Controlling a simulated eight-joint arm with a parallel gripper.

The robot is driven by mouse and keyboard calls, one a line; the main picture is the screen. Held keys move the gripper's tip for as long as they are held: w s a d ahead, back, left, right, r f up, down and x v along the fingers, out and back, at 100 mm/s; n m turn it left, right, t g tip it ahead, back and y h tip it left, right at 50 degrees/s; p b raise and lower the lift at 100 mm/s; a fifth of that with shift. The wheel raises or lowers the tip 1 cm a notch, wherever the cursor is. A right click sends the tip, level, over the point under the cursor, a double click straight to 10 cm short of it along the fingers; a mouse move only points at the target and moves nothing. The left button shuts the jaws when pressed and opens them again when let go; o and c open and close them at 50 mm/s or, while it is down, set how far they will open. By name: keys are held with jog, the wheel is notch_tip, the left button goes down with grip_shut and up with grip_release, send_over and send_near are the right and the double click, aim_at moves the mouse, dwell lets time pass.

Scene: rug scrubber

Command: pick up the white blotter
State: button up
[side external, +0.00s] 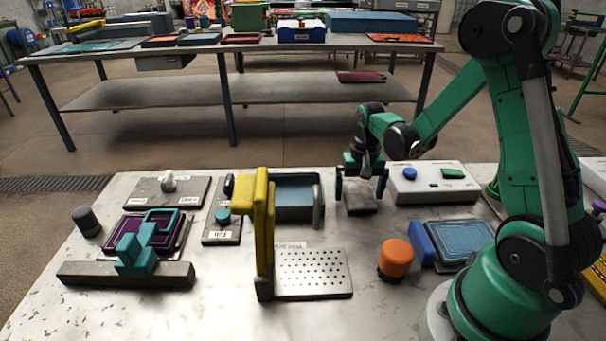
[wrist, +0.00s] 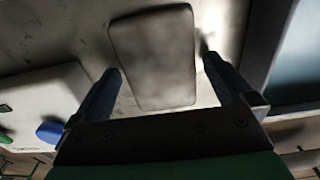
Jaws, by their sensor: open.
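A pale grey-white rounded rectangular pad, which looks like the white blotter (side external: 360,203), lies flat on the table behind the perforated plate. It also shows in the wrist view (wrist: 153,45), top centre. My gripper (side external: 361,187) is open and points down over the pad, with one blue finger at each side. In the wrist view the gripper (wrist: 161,66) has the pad's near end between its fingertips, with a gap on each side. Whether the fingertips are below the pad's top is hard to tell. Nothing is held.
A white button box (side external: 432,190) stands close right of my gripper. A blue tray (side external: 293,197) and yellow lever (side external: 262,225) stand to the left. The perforated plate (side external: 313,274), orange knob (side external: 396,259) and blue pad (side external: 463,241) are in front. Bare table lies just before the blotter.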

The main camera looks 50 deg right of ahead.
aim_at(359, 193)
jog(key=c, duration=1.1)
jog(key=shift+r, duration=0.15)
notch_tip(359, 193, up, 20)
jog(key=o, duration=0.7)
jog(key=c, duration=0.6)
